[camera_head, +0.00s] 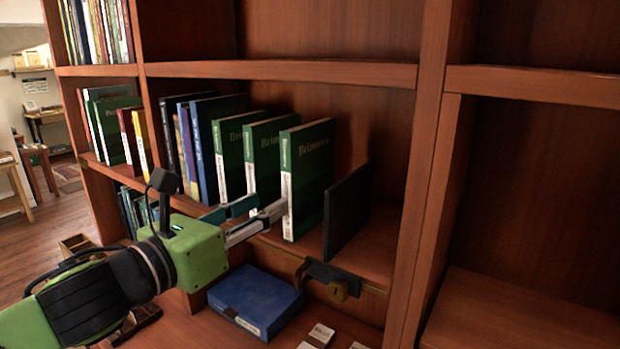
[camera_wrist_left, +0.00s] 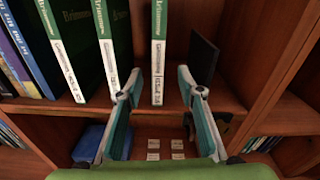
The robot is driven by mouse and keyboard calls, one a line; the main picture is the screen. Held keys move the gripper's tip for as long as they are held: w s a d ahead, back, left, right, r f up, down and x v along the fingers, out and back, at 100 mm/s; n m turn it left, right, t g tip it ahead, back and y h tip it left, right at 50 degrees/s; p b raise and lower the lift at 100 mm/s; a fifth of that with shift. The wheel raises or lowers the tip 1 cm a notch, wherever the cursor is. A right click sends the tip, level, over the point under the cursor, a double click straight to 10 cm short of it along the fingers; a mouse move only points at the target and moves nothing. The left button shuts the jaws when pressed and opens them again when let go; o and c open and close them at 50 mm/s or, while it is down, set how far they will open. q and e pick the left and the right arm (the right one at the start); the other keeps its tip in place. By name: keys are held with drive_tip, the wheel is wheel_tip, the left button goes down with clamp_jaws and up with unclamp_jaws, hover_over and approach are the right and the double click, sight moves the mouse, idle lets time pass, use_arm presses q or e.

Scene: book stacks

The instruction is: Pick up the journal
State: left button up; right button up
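Three green volumes with white spine labels stand upright on the middle shelf; I cannot tell for sure which the task calls the journal. The rightmost green volume (camera_head: 307,180) stands at the end of the row, and it also shows in the left wrist view (camera_wrist_left: 159,50). My left gripper (camera_head: 264,208) reaches in from the left to its spine. In the left wrist view my left gripper (camera_wrist_left: 159,88) is open, with one finger on each side of that spine and gaps on both sides. My right gripper is not in view.
A dark bookend (camera_head: 346,208) stands right of the volume. The middle green volume (camera_head: 265,155) is close on its left. A blue box (camera_head: 255,301) and several small cards (camera_head: 320,335) lie below. A wooden upright (camera_head: 425,175) bounds the bay; the right compartments look empty.

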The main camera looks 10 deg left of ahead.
sight(287, 184)
use_arm(q)
drive_tip(key=w+r+p, duration=0.1)
drive_tip(key=w+d+r+m+p, duration=0.1)
drive_tip(key=p, duration=0.1)
drive_tip(key=shift+w, duration=0.15)
drive_tip(key=p+x, duration=0.1)
drive_tip(key=x, duration=0.4)
drive_tip(key=shift+w+f+p, duration=0.15)
drive_tip(key=shift+p, duration=0.15)
drive_tip(key=shift+w+d+f, duration=0.1)
drive_tip(key=shift+w+d, duration=0.05)
drive_tip(key=shift+w, duration=0.1)
drive_tip(key=shift+w+d+p, duration=0.15)
drive_tip(key=shift+w+p, duration=0.25)
drive_tip(key=shift+w, duration=0.05)
drive_tip(key=p+x, duration=0.1)
drive_tip(key=x, duration=0.1)
drive_tip(key=p+x, duration=0.1)
drive_tip(key=x, duration=0.1)
drive_tip(key=shift+f, duration=0.25)
drive_tip(key=shift+w, duration=0.2)
